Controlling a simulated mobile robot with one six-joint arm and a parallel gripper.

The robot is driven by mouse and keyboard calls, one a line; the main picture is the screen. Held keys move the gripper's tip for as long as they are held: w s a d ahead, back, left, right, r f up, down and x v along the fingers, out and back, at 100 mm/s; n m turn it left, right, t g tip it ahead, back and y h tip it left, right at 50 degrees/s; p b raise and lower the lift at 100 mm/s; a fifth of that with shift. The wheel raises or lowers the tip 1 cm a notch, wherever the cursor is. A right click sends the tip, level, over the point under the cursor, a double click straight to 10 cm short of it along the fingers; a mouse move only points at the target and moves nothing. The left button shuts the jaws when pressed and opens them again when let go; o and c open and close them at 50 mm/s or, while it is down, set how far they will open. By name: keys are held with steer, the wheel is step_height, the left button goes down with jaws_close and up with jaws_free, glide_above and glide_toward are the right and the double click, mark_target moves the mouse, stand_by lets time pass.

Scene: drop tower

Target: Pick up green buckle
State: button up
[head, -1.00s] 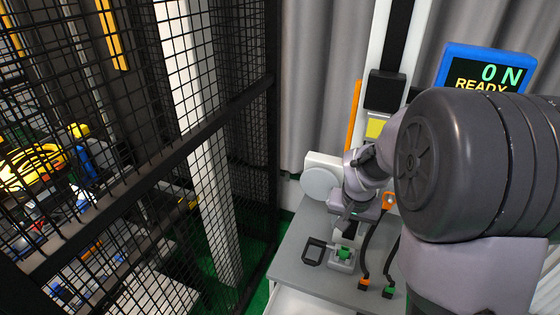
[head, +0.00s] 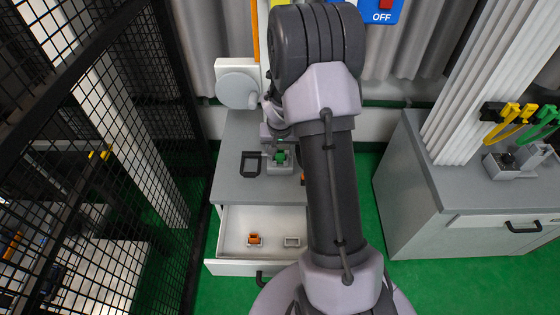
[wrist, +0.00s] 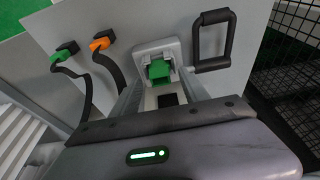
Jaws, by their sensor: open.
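A green block-shaped piece, which looks like the green buckle (head: 281,157), sits in a small grey holder on the grey worktop. In the wrist view the green buckle (wrist: 159,69) is upper centre, just beyond my gripper (wrist: 160,88). My gripper is open, its jaws pointing at the holder (wrist: 143,49); I cannot tell whether they touch it. A second green piece (wrist: 63,54) ends a black strap at the left of the wrist view, beside a strap with an orange end (wrist: 100,43). In the head view my arm hides most of my gripper and the straps.
A black handle frame (head: 250,165) lies beside the holder. Below the worktop (head: 232,183), an open drawer (head: 232,268) holds an orange piece (head: 254,239) and a pale frame (head: 292,241). A mesh fence (head: 165,100) stands left. Another cabinet (head: 408,185) stands right, past green floor.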

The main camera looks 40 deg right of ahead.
steer(key=shift+f, duration=0.15)
steer(key=shift+c, duration=1.1)
steer(key=shift+w, duration=0.1)
jaws_close()
